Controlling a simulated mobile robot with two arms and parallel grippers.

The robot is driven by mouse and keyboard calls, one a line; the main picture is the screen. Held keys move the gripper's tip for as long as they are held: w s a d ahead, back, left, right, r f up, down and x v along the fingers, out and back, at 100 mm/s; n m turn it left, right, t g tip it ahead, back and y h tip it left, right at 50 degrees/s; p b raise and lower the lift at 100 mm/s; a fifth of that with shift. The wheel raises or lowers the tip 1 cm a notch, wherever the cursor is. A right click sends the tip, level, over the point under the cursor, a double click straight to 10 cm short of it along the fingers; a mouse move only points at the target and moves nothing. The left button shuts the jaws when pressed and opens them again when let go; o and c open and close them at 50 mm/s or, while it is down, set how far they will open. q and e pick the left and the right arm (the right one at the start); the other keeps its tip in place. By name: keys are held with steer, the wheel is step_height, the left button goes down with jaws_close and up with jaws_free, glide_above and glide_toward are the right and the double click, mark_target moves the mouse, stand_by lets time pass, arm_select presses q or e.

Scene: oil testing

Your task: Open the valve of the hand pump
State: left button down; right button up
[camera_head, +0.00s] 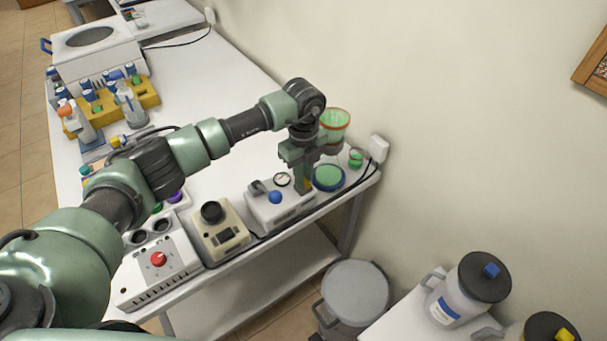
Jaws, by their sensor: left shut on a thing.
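The hand pump (264,214) is a white box on the bench near its front edge, with a round gauge and a blue knob (274,197) on top. My left gripper (304,185) points straight down at the right end of the pump. It is shut on a part of the pump there, seemingly the valve. The fingers hide the held part, so its shape and position cannot be told. My right gripper is not in view.
A beige device with a black knob (211,212) and a white box with a red knob (158,259) stand left of the pump. A green-filled dish (328,177) and a green-lidded jar (356,158) are close on the right. A grey bin (355,290) stands below.

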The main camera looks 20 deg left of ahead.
arm_select(q)
steer(key=shift+w+a, duration=0.1)
steer(key=c, duration=1.4)
jaws_free()
step_height(320, 180, up, 7)
steer(key=b, duration=0.2)
steer(key=shift+f+b, duration=0.15)
steer(key=shift+b, duration=0.15)
steer(key=shift+r, duration=0.55)
